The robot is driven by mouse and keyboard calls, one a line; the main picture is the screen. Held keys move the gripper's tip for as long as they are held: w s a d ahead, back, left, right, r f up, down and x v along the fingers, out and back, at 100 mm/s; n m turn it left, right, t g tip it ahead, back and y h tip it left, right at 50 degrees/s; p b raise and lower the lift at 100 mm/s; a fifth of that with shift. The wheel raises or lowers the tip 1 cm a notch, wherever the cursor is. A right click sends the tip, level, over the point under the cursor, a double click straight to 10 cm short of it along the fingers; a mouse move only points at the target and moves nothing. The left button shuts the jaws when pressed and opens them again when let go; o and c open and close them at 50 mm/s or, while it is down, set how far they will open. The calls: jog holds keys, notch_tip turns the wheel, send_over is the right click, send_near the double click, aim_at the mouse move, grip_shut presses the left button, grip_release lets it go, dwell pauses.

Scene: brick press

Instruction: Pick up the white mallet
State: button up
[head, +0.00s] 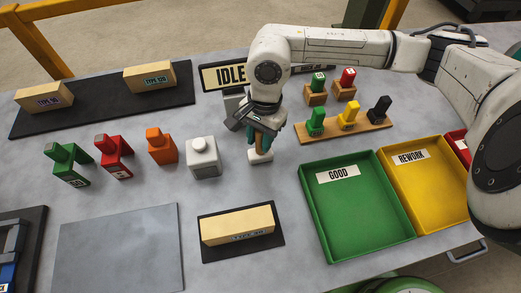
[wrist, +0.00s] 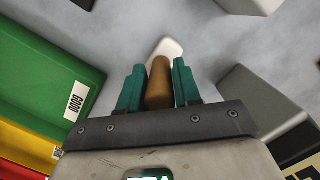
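The white mallet shows in the head view as a white head (head: 260,157) at the table surface, under my gripper (head: 262,142). In the wrist view its brown wooden handle (wrist: 159,85) stands between the two teal fingers of my gripper (wrist: 160,88), with the pale head (wrist: 168,47) beyond. The fingers lie close against both sides of the handle and look shut on it. In the head view my gripper hides most of the handle. I cannot tell whether the head is touching the table.
A white block with a knob (head: 203,158) stands just left of the mallet. The green GOOD tray (head: 312,207) and yellow REWORK tray (head: 410,222) are at right. Coloured stamps stand on a wooden rack (head: 346,131) behind. A brick (head: 238,225) lies on a dark mat in front.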

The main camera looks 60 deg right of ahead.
grip_shut()
jog(key=shift+r, duration=0.15)
